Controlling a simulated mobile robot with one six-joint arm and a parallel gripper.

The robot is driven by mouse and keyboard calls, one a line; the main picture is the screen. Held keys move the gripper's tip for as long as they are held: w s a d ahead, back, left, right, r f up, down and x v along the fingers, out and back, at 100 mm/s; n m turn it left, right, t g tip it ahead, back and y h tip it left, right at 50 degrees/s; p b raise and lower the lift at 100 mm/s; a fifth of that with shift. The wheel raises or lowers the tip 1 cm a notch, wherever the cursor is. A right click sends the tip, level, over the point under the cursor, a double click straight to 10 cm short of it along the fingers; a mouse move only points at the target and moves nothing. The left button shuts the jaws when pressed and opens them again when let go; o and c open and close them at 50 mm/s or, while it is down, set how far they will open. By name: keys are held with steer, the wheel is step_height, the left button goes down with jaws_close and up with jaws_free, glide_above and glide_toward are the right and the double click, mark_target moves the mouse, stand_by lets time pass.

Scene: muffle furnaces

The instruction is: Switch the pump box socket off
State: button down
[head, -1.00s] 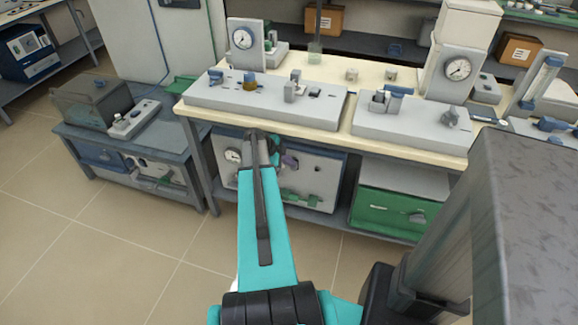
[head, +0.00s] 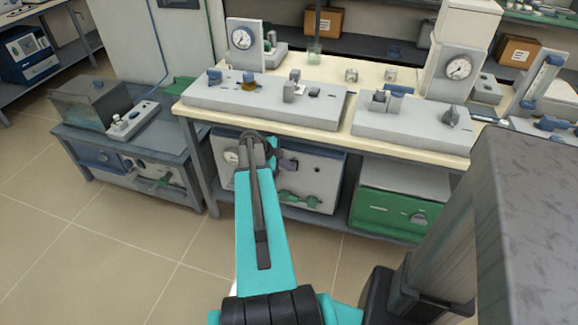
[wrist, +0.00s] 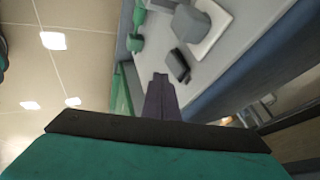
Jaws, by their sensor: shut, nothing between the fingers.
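The pump box (head: 325,172) is a pale box with a dial and green fittings under the light bench. In the wrist view its pale face (wrist: 235,50) fills the upper right. A small dark switch (wrist: 179,66) sits there beside a grey block on a white plate (wrist: 218,38), seemingly the socket. My gripper (wrist: 160,77) is shut and empty, its tip just below and left of the dark switch in the picture. I cannot tell whether they touch, nor the switch's position.
A green fitting (wrist: 136,42) stands out left of the switch in the wrist view. The bench top (head: 385,78) overhangs the pump box. A green-fronted unit (head: 390,212) stands to its right and a low grey table (head: 180,150) to its left. The floor in front is clear.

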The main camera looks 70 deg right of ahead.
steer(key=b+v, duration=0.1)
steer(key=v, duration=0.9)
steer(key=shift+d+r, duration=0.2)
steer(key=shift+r, duration=0.3)
